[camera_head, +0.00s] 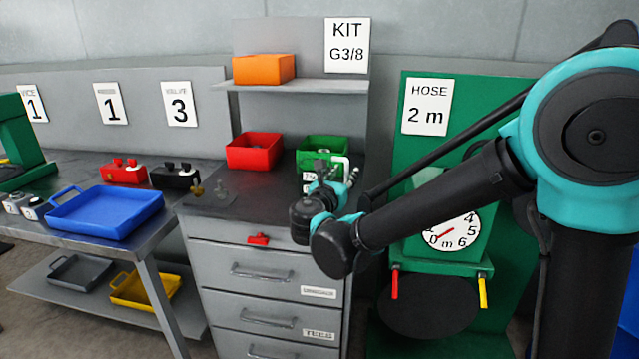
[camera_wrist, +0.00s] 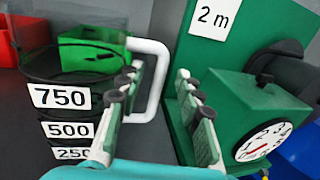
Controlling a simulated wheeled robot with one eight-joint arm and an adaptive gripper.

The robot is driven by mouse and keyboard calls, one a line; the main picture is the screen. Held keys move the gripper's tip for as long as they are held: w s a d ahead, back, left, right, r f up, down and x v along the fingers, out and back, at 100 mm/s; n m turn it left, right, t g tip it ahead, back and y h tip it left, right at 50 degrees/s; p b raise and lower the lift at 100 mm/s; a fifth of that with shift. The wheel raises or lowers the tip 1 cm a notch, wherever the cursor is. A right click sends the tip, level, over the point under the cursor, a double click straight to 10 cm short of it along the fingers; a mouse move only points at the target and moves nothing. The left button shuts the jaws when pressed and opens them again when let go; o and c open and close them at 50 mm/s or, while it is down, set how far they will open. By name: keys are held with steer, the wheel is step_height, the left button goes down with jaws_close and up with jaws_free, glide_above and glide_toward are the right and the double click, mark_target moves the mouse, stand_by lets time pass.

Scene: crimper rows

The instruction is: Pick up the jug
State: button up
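The jug (camera_wrist: 75,85) is see-through, with dark bands, labels 750, 500 and 250, and a white handle (camera_wrist: 160,80) on its right side. In the wrist view it stands at the left. In the head view the jug (camera_head: 309,177) is mostly hidden behind my gripper, on the drawer cabinet's top. My gripper (camera_wrist: 159,70) is open, one finger on each side of the handle's upright bar. The left finger overlaps the gap between handle and jug body. I cannot tell whether either finger touches the handle. My gripper (camera_head: 338,178) also shows in the head view.
A green bin (camera_head: 323,143) stands behind the jug, with a red bin (camera_head: 254,151) to its left. The green hose stand (camera_head: 440,262) with its dial is close on the right. A blue tray (camera_head: 105,224) lies on the left bench. The cabinet top left of the jug is mostly clear.

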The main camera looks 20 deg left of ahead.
steer(key=w, duration=0.2)
steer(key=shift+w, duration=0.35)
steer(key=shift+c, duration=0.3)
jaws_close()
